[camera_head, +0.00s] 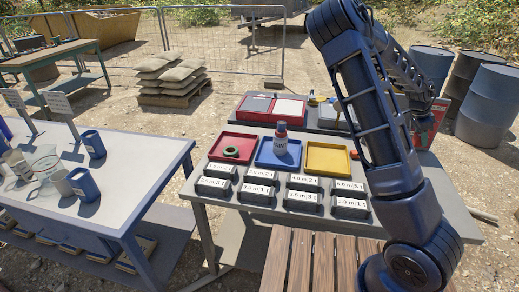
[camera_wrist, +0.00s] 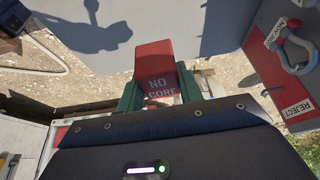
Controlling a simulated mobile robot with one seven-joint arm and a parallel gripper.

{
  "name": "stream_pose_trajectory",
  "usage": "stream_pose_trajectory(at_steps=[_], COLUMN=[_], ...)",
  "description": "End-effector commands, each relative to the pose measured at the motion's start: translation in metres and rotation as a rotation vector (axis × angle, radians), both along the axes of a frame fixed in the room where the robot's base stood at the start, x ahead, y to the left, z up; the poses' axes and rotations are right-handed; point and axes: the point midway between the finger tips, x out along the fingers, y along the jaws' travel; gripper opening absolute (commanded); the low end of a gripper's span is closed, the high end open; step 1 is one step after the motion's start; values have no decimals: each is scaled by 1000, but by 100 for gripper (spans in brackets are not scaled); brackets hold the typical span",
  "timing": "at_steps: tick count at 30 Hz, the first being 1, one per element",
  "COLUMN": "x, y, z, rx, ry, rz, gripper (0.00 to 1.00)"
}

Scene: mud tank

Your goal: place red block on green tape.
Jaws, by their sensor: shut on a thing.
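The red block (camera_wrist: 156,70), lettered "NO CORE", shows in the wrist view between the two green fingers of my gripper (camera_wrist: 157,90). My gripper is shut on it, above the ground. The green tape (camera_head: 231,152) is a ring lying in the red tray (camera_head: 216,158) at the left of the middle table in the head view. My gripper and block are far to the right of the tape. In the head view my arm covers much of the right side, and I cannot make out the fingers there.
Several labelled dark boxes (camera_head: 303,182) stand in front. Barrels (camera_head: 488,105) stand behind.

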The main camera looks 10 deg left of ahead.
Motion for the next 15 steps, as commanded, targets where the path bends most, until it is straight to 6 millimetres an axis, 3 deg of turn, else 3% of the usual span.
stream_pose_trajectory(at_steps=[6, 15], x=[58, 113], y=[80, 200], z=[-2, -5], rx=[1, 1], ry=[-1, 0], rz=[203, 461], gripper=[14, 14])
